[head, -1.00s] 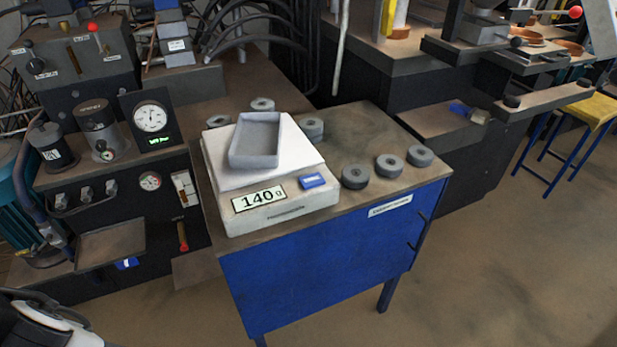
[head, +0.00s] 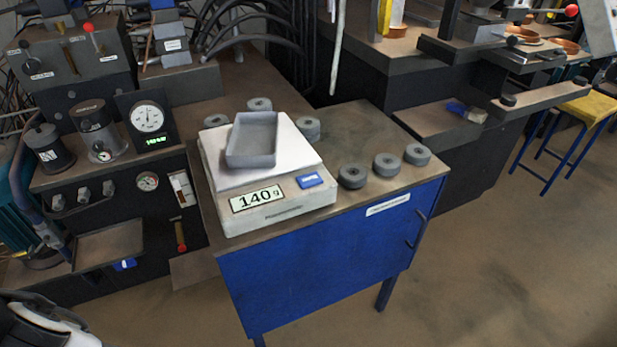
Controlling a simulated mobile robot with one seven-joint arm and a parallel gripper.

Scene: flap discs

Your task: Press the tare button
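A white scale (head: 275,216) stands on the top of a blue cabinet (head: 320,265). Its display (head: 257,198) reads 140 g. The blue tare button (head: 310,180) is on the scale's front, right of the display. A grey, open tray (head: 252,140) rests on the scale's pan and looks empty. My gripper is not in view. Nothing touches the button.
Several grey discs stand on the cabinet top, three of them (head: 387,164) in a row right of the scale. A black machine with dials (head: 147,117) is on the left. A yellow stool (head: 588,108) is at the right. Floor (head: 480,270) in front is clear.

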